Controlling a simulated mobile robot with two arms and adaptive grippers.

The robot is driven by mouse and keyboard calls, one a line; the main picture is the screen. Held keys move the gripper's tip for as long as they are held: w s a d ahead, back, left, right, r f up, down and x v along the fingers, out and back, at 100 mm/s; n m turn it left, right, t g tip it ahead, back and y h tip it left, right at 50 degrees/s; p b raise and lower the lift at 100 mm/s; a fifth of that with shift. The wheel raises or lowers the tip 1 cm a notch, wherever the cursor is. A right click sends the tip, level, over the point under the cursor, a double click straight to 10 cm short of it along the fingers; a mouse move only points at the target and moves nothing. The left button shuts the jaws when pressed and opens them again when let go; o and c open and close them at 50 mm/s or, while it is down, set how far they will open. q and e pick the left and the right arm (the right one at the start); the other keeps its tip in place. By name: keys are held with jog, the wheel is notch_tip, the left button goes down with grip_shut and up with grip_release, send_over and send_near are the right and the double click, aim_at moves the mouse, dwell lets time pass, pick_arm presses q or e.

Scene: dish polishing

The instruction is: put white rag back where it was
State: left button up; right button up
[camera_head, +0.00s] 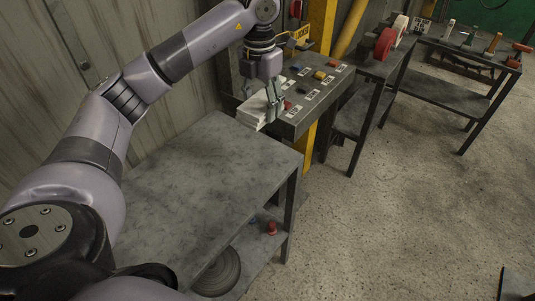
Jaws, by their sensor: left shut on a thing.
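The white rag (252,113) is at the near left corner of a dark table (318,104). It looks like a folded white stack partly covered by my left gripper. My left gripper (272,108) reaches down over this corner, its fingers at the rag's right side, and it is shut on the rag. I cannot tell whether the rag rests fully on the table top. My right gripper is not in view.
A red wheel (384,44) stands farther back. Open floor lies right.

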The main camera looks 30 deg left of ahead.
pick_arm(q)
notch_tip(320, 180, down, 9)
jog(key=s+p, duration=0.1)
jog(key=p, duration=0.1)
send_over(261, 165)
notch_tip(261, 165, down, 5)
jog(key=shift+p, duration=0.35)
notch_tip(261, 165, down, 4)
jog(key=shift+f+p, duration=0.1)
jog(key=shift+p, duration=0.35)
jog(key=shift+f, duration=0.15)
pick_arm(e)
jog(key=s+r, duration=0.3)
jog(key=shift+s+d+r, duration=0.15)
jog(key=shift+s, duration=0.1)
pick_arm(q)
jog(key=o, duration=1.3)
jog(key=shift+c, duration=0.2)
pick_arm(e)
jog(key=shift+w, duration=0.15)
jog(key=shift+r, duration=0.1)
